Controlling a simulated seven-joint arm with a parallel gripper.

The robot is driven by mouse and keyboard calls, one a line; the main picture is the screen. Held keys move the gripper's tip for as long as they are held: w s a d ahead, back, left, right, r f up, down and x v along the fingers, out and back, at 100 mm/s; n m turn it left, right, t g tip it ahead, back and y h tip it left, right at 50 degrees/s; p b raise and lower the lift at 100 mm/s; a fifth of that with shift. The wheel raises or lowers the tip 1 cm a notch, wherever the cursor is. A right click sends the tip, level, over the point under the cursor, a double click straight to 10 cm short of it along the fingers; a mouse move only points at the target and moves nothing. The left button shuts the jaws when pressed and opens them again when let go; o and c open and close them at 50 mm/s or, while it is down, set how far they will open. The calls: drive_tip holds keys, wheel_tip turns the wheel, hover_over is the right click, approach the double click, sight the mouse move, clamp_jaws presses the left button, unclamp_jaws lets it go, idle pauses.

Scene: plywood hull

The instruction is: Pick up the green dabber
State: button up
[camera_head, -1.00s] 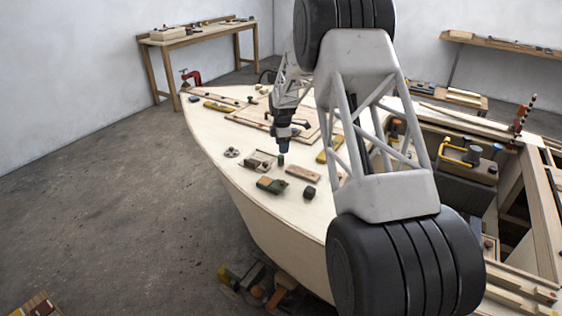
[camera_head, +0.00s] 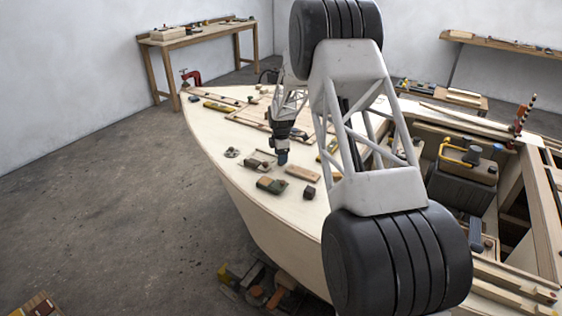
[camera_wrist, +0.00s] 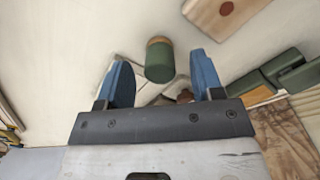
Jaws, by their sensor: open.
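The green dabber (camera_wrist: 159,64) is a short green cylinder with a tan-brown end. In the wrist view it lies in the gap between my blue fingertips, slightly beyond them, with space on both sides. My gripper (camera_wrist: 163,78) is open and empty. In the head view my gripper (camera_head: 282,158) is low over the pale plywood deck (camera_head: 240,185), and it hides the dabber there. I cannot tell how far the fingertips are above the deck.
A green and brown block (camera_head: 271,185) lies close by, also at right in the wrist view (camera_wrist: 283,72). A wooden block (camera_head: 300,173), a dark block (camera_head: 309,192) and a round metal piece (camera_head: 232,152) are near. The deck's left front is bare.

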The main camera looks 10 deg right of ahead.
drive_tip(key=shift+f, duration=0.9)
drive_tip(key=c, duration=1.1)
drive_tip(key=shift+o, duration=0.2)
drive_tip(key=shift+r, duration=0.1)
drive_tip(key=shift+r, duration=4.95)
drive_tip(key=shift+o, duration=1.1)
drive_tip(key=shift+c, duration=0.5)
